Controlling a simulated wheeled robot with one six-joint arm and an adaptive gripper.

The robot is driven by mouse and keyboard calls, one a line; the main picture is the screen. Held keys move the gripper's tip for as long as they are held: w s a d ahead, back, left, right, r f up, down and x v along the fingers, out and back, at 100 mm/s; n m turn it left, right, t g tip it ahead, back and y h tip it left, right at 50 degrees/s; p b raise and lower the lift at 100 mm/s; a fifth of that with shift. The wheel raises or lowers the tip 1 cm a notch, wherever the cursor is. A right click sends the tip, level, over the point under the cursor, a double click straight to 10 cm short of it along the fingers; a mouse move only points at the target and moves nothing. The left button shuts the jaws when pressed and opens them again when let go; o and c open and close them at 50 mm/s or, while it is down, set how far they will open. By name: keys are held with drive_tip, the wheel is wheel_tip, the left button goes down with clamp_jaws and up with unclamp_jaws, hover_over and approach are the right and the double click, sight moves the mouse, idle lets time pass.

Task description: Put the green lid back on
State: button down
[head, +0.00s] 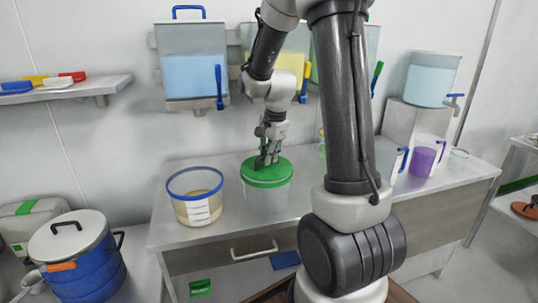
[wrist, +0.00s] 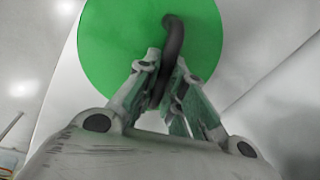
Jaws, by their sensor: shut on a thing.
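The green lid (head: 267,171) lies over the mouth of a clear tub (head: 267,201) on the bench; whether it is fully seated cannot be told. In the wrist view the lid (wrist: 120,48) is a flat green disc with a dark bent handle (wrist: 173,38). My gripper (head: 266,158) is above the lid, pointing down. In the wrist view my gripper (wrist: 166,92) is shut on the lid's handle; its fingers hide the handle's lower part.
A blue-rimmed open tub (head: 197,207) with tan contents stands left of the green-lidded tub. A purple-filled jug (head: 424,160) stands to the right. Wall tanks (head: 192,75) hang behind the bench. A blue drum (head: 88,275) stands at lower left.

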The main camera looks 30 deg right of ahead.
sight(274, 167)
drive_tip(key=shift+f, duration=0.35)
drive_tip(key=c, duration=1.4)
unclamp_jaws()
drive_tip(key=shift+c, duration=0.2)
wheel_tip(274, 167, up, 12)
drive_tip(key=s, duration=0.2)
drive_tip(key=shift+s+d, duration=0.15)
drive_tip(key=shift+f, duration=0.1)
